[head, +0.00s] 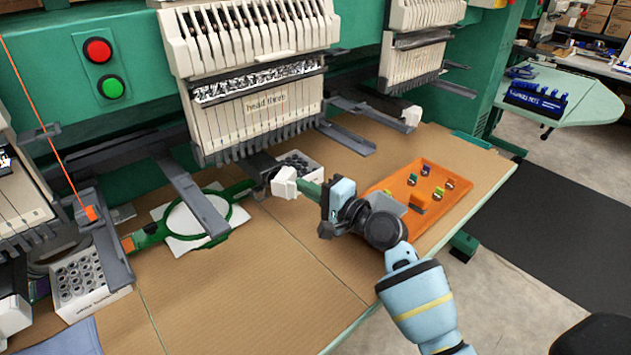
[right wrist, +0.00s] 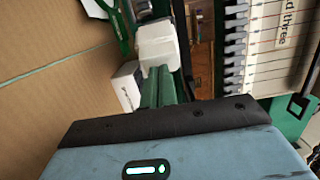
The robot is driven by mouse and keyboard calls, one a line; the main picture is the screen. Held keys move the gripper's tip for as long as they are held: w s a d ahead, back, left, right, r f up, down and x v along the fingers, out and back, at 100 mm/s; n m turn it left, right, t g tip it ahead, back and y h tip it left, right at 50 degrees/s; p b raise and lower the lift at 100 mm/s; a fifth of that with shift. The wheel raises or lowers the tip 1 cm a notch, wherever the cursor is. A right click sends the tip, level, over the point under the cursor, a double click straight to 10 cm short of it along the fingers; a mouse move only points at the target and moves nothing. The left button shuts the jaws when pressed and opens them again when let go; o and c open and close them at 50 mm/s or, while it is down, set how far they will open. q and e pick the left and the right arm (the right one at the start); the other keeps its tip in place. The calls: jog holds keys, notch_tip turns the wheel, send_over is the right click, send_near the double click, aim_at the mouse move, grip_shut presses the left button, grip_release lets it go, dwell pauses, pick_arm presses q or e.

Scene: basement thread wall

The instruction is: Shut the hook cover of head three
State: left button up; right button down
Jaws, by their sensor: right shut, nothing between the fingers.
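Head three (head: 262,112) carries its handwritten label in the middle of the head view, and part of it shows in the right wrist view (right wrist: 282,40). A white block, which looks like its hook cover (head: 284,183), sits at the end of a dark arm below the needles. The cover also shows in the right wrist view (right wrist: 158,42). I cannot tell whether it stands open or shut. My right gripper (head: 309,190) is shut and empty, its green fingertips right at the white cover, touching or nearly so. My left gripper is not in view.
A green hoop (head: 236,212) with white cloth lies left of the cover. A white box of bobbins (head: 309,166) stands just behind the gripper. An orange tray (head: 452,206) with small spools lies to the right. The front of the tabletop (head: 240,300) is clear.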

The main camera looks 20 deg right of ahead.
jog(key=shift+s+a, duration=0.35)
jog(key=shift+s, duration=0.05)
